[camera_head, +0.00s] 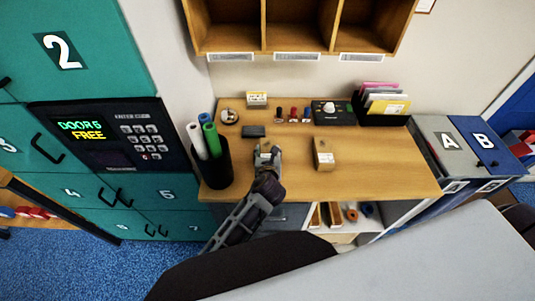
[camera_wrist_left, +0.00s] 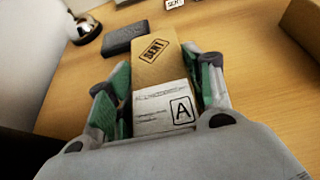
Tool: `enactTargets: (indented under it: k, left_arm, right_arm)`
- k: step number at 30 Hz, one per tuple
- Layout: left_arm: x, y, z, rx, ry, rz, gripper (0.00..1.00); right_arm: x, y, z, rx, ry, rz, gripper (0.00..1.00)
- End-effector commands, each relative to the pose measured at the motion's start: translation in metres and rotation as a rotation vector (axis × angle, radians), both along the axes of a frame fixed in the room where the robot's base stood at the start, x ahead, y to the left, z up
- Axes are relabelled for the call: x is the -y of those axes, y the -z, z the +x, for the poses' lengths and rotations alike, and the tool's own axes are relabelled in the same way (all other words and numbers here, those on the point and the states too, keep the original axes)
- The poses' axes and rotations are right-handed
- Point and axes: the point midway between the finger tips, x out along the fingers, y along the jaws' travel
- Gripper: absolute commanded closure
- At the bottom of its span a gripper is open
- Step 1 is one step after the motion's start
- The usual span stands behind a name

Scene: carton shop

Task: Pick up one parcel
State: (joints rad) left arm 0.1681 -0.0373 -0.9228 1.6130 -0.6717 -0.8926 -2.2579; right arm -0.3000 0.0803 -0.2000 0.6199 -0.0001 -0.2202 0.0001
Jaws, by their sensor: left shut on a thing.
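My left gripper (camera_head: 266,152) is over the wooden desk near its front edge. In the left wrist view, the left gripper (camera_wrist_left: 160,100) is shut on a small brown parcel (camera_wrist_left: 157,68) between its green-padded fingers. That parcel has a "SENT" stamp and a white label (camera_wrist_left: 165,110) with the letter A. A second brown parcel (camera_head: 323,155) stands on the desk to the right of the gripper; its edge also shows in the left wrist view (camera_wrist_left: 303,30). Whether the held parcel touches the desk I cannot tell. My right gripper is not in view.
The desk (camera_head: 385,170) holds a dark pad (camera_head: 254,131), a bell (camera_head: 229,116), stamps (camera_head: 293,114), a black device (camera_head: 335,112) and an envelope holder (camera_head: 383,107). A black bin of rolls (camera_head: 216,165) stands left. Bins A (camera_head: 445,141) and B (camera_head: 484,143) stand right; teal lockers (camera_head: 75,50) stand left.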

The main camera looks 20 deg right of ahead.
Motion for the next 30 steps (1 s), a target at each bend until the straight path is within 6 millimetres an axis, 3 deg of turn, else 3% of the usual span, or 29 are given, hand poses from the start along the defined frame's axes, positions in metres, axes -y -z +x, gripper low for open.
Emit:
enactTargets:
  k: [14, 30]
  left_arm:
    - [0.0, -0.009, 0.0, 0.002, 0.0, -0.001, 0.76]
    - [0.0, -0.08, 0.0, 0.004, 0.001, -0.002, 0.76]
  right_arm:
    - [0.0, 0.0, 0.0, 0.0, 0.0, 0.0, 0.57]
    - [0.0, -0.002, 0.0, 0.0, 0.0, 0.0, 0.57]
